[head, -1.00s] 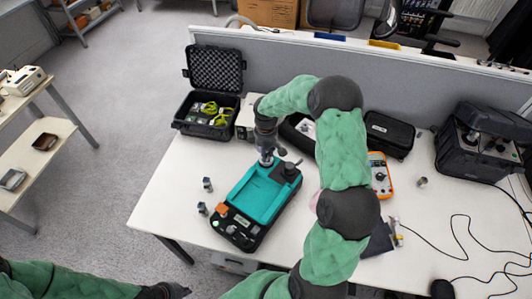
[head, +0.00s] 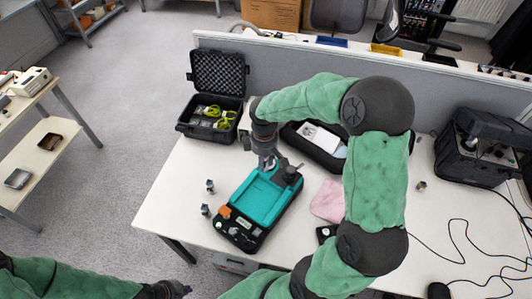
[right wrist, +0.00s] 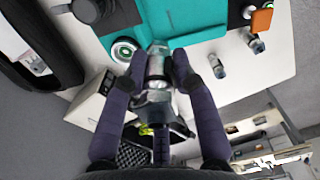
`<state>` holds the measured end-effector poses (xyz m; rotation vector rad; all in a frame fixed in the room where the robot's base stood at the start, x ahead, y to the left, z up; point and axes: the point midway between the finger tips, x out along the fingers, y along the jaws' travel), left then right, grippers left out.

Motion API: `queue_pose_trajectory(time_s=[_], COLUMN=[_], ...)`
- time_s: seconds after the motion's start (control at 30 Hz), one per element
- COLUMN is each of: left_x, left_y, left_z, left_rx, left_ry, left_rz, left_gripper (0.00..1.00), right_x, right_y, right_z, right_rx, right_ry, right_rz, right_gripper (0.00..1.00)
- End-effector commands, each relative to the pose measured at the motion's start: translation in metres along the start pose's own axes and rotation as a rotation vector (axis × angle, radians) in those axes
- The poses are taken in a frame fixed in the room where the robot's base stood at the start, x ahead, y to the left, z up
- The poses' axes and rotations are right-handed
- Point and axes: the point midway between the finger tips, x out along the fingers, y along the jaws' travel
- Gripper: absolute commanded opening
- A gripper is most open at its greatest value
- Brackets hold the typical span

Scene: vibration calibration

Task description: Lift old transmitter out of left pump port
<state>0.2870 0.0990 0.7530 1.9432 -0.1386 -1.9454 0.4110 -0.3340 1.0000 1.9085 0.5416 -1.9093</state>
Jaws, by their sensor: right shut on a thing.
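The teal and black pump (head: 258,203) lies on the white table. My right gripper (head: 268,160) is over its far left corner, pointing down. In the right wrist view my right gripper (right wrist: 160,65) is shut on a metallic cylindrical transmitter (right wrist: 157,88). A round port with a green ring (right wrist: 124,50) shows beside the transmitter, apart from it. I cannot tell whether the transmitter's far end is still inside a port. My left gripper (head: 178,289) is at the bottom left, off the table, and its fingers are too small to read.
Two small metallic transmitters (head: 210,186) (head: 205,210) stand left of the pump. An open black case (head: 212,110) stands at the back left. An open black pouch (head: 316,150) and a pink cloth (head: 328,201) lie to the right. A black box (head: 485,148) stands far right.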

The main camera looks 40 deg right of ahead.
Motion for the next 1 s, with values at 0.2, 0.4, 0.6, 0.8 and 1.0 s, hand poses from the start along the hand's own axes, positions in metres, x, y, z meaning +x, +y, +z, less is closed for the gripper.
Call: queue_pose_trajectory(time_s=[0.2,0.4,0.6,0.8,1.0], left_x=[-0.004,-0.006,-0.012,-0.021,-0.029], left_y=[0.001,0.002,0.004,0.007,0.01], left_z=[0.0,0.0,0.001,0.001,0.001], left_rx=[0.0,0.0,0.0,0.0,0.0], left_ry=[0.0,0.0,0.0,0.0,0.0], left_rz=[0.0,0.0,0.0,0.0,0.0], left_gripper=[0.0,0.0,0.0,0.0,0.0], right_x=[-0.013,-0.018,-0.027,-0.038,-0.048], right_y=[-0.026,-0.037,-0.039,-0.039,-0.039], right_z=[0.005,0.009,0.009,0.009,0.009], right_rx=[-0.002,0.0,0.0,0.0,0.0], right_ry=[0.002,0.001,0.001,0.001,0.001], right_rz=[0.001,0.001,0.001,0.001,0.001], right_gripper=[0.0,0.0,0.0,0.0,0.0])
